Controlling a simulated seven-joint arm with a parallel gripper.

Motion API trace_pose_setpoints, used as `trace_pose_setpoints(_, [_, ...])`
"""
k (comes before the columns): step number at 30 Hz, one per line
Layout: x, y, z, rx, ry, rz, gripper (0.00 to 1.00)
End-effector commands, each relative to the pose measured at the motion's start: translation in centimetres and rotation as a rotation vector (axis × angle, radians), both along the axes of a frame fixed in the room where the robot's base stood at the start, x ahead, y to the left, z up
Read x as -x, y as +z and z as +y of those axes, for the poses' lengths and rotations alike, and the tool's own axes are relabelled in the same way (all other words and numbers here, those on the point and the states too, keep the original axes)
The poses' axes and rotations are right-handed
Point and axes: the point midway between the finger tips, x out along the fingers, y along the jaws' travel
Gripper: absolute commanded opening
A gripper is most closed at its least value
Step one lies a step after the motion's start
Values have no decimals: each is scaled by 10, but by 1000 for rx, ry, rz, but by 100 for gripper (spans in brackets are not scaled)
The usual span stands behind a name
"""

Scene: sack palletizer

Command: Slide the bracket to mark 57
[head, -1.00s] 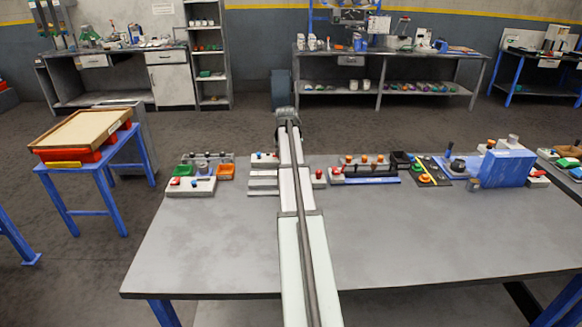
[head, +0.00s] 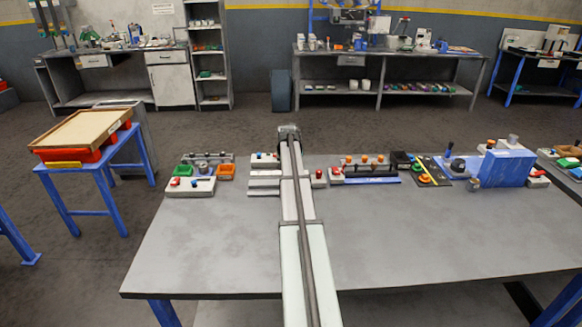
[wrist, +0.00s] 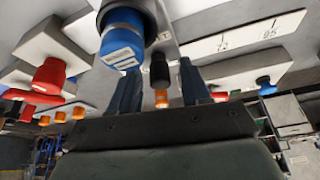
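In the wrist view my gripper (wrist: 159,68) is open, with its two dark blue fingers apart. A black knob (wrist: 160,70) shows between the fingers, with a gap on each side. It seems to belong to a grey plate (wrist: 160,18) with a blue cylinder (wrist: 121,38) on its left. I cannot tell for sure that this is the bracket. A white scale strip (wrist: 235,38) to the right shows numbers that look like 73 and 95; mark 57 is not readable. In the head view my arm hides the gripper and the middle of the slide area.
In the wrist view a red button (wrist: 49,76) is at the left and a blue button (wrist: 264,81) at the right. In the head view the workbench (head: 210,250) is bare in front; control boxes, coloured trays (head: 227,170) and a blue block (head: 508,168) line its back.

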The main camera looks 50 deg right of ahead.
Motion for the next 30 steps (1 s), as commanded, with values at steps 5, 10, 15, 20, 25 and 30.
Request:
trace_pose_setpoints(5, [0, 0, 0, 0, 0, 0, 29])
trace_pose_setpoints(10, [0, 0, 0, 0, 0, 0, 13])
trace_pose_setpoints(15, [0, 0, 0, -1, 0, 1, 0])
trace_pose_setpoints(20, [0, 0, 0, -1, 0, 1, 0])
trace_pose_setpoints(25, [0, 0, 0, -1, 0, 1, 0])
trace_pose_setpoints(30, [-9, 0, 9, -1, 1, 0, 0])
